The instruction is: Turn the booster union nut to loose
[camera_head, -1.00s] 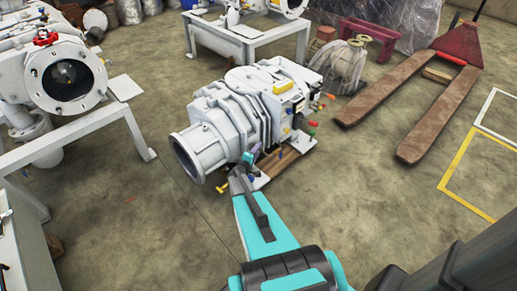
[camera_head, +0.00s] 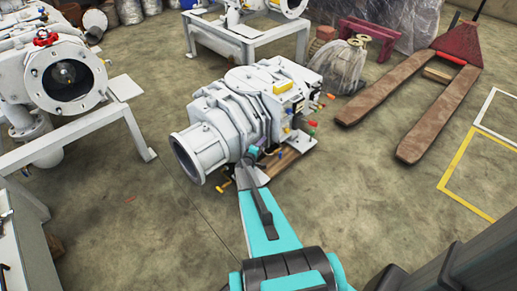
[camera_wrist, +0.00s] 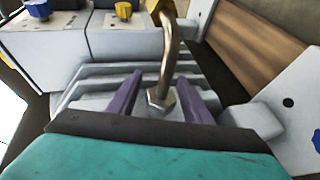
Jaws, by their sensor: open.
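The union nut (camera_wrist: 161,98) is a grey hex fitting at the foot of a bent brass-coloured pipe (camera_wrist: 169,50) in the wrist view. My gripper (camera_wrist: 158,80) is open, with one purple finger on each side of the nut and pipe. Gaps show between the fingers and the nut, so the jaws are around it but not closed on it.
In the wrist view, a blue knob (camera_wrist: 38,9) and a yellow knob (camera_wrist: 123,10) stand beyond the nut. A white plate (camera_wrist: 290,105) is at right. In the head view, a pallet jack (camera_head: 420,110) stands at right, with open floor between.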

